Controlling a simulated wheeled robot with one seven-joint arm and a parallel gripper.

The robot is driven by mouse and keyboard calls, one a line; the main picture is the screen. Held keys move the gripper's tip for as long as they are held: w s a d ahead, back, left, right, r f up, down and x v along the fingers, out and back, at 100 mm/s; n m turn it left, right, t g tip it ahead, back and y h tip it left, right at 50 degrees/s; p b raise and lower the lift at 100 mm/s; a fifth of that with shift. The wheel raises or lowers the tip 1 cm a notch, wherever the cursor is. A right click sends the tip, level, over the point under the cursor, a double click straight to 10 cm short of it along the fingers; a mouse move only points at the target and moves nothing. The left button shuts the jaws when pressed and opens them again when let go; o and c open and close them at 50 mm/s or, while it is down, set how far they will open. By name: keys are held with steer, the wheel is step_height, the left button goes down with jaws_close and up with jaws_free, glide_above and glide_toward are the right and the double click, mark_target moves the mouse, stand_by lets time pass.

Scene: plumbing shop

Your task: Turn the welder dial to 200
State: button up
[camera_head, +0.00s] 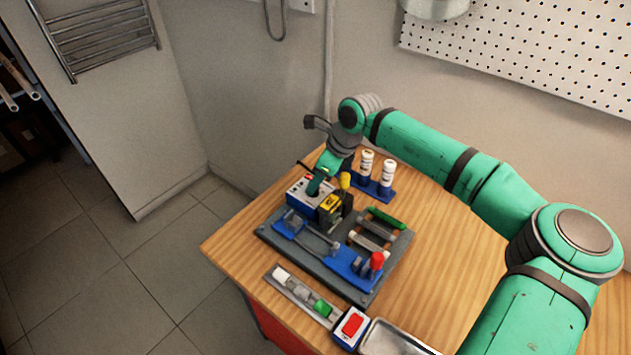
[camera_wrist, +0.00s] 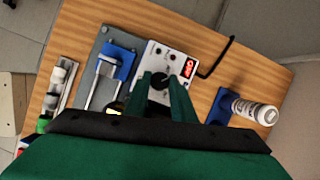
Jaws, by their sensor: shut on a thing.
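The welder (camera_wrist: 167,57) is a small box with a pale control face and blue sides. The black dial (camera_wrist: 161,82) sits on the face between my fingertips. My gripper (camera_wrist: 162,79) is shut on the dial, its green fingers on either side and hiding part of it. In the head view my gripper (camera_head: 317,184) reaches down onto the welder's face; the dial is hidden there.
The grey board (camera_head: 352,291) also carries a yellow-black device (camera_head: 330,206), blue holders and a red-topped piece (camera_head: 377,261). White bottles (camera_head: 388,174) stand behind. A parts tray (camera_head: 299,294), a red-buttoned box (camera_head: 352,325) and a metal tray (camera_head: 392,340) lie in front. The right tabletop is bare.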

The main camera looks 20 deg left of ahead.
steer(key=n, duration=0.2)
steer(key=n+g, duration=0.1)
steer(key=n, duration=0.1)
steer(key=n+g, duration=0.1)
steer(key=n, duration=0.1)
steer(key=shift+w, duration=0.25)
steer(key=shift+w+h, duration=0.1)
steer(key=shift+h, duration=0.2)
steer(key=o, duration=1)
steer(key=shift+a, duration=0.15)
steer(key=shift+d+r, duration=0.2)
steer(key=shift+r, duration=0.05)
steer(key=v, duration=1)
steer(key=shift+w+r, duration=0.1)
steer(key=shift+d, duration=0.1)
